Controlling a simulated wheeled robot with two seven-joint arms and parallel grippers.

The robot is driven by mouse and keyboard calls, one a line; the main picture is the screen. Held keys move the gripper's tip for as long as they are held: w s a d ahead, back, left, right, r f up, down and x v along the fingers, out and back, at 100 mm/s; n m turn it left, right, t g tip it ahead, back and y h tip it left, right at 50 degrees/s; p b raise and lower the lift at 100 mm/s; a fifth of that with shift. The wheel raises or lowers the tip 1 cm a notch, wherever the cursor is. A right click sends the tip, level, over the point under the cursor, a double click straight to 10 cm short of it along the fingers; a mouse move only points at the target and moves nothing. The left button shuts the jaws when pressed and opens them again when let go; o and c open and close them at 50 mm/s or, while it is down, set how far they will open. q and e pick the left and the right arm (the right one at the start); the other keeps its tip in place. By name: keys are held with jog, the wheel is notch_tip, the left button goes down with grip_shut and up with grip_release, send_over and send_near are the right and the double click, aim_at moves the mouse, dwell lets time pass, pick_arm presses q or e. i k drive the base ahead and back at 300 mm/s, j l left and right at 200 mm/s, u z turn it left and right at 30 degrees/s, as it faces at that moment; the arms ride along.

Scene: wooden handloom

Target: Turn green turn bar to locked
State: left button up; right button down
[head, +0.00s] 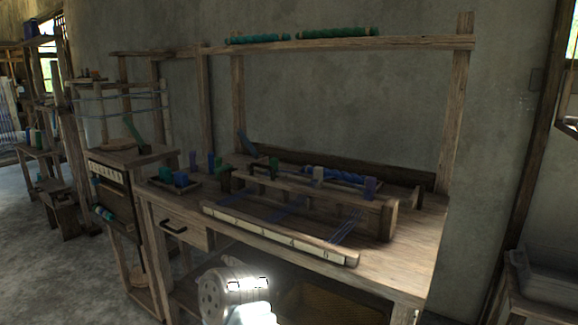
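A slim green bar (131,128) leans up and to the left from the top of the small wooden stand at left. A second, shorter green bar (244,142) tilts the same way at the back left of the loom bench. I cannot tell which of the two is the turn bar, nor read a locked mark. A white rounded part of my own arm shows at the bottom centre, brightly lit. No gripper fingers are in view, and nothing of mine touches either bar.
The wooden bench (400,250) carries a loom frame (375,210), a pale slatted beam (280,235), blue threads and several coloured blocks. Floor at left is open.

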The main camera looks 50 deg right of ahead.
aim_at(229, 165)
jog(key=z, duration=1.8)
jog(key=j+z, duration=1.1)
